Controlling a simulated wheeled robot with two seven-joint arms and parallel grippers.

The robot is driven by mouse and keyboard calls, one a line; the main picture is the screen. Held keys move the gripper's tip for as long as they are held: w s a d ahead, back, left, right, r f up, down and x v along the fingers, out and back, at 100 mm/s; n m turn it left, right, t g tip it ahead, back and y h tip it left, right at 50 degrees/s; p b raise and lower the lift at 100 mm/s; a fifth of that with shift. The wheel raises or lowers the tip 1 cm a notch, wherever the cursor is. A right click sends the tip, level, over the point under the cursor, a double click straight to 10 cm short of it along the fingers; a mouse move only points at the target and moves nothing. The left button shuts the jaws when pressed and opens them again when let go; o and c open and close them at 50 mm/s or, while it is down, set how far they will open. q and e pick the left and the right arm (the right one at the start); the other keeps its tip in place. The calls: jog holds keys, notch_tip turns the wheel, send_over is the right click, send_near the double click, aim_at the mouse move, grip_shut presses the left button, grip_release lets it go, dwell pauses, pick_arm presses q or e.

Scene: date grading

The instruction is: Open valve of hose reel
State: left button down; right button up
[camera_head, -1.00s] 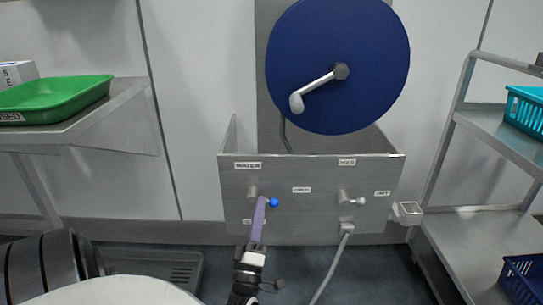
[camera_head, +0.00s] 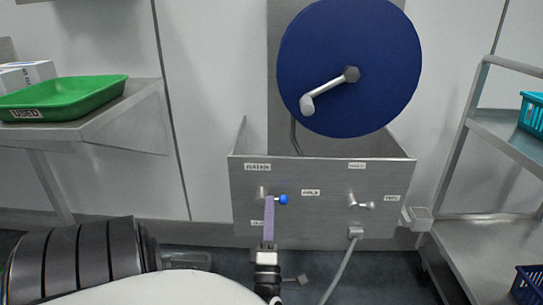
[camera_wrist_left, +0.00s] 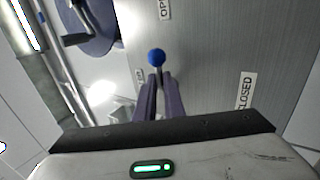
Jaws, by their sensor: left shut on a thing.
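The water valve (camera_head: 264,192) sits on the left of the steel panel (camera_head: 325,225) under the WATER label (camera_head: 257,167). Its lever ends in a blue knob (camera_head: 283,199) and points right, close to level. My left gripper (camera_head: 269,200) has its purple fingers shut on the valve lever, just beside the knob. In the left wrist view the blue knob (camera_wrist_left: 156,56) shows just beyond the fingertips (camera_wrist_left: 158,76), which hide most of the lever. That view shows an OPEN label (camera_wrist_left: 165,9) and a CLOSED label (camera_wrist_left: 245,91). My right gripper is not in view.
The blue hose reel (camera_head: 385,70) with a crank (camera_head: 325,92) is above the panel. A second valve (camera_head: 361,203) and a grey hose (camera_head: 341,267) are at the right. A green tray (camera_head: 85,93) is on the left shelf; a metal rack (camera_head: 475,190) stands right.

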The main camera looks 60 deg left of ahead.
pick_arm(q)
jog(key=c, duration=1.8)
grip_release()
jog(key=shift+c, duration=0.2)
jog(key=shift+f, duration=0.1)
jog(key=v, duration=0.7)
jog(key=shift+d, duration=0.2)
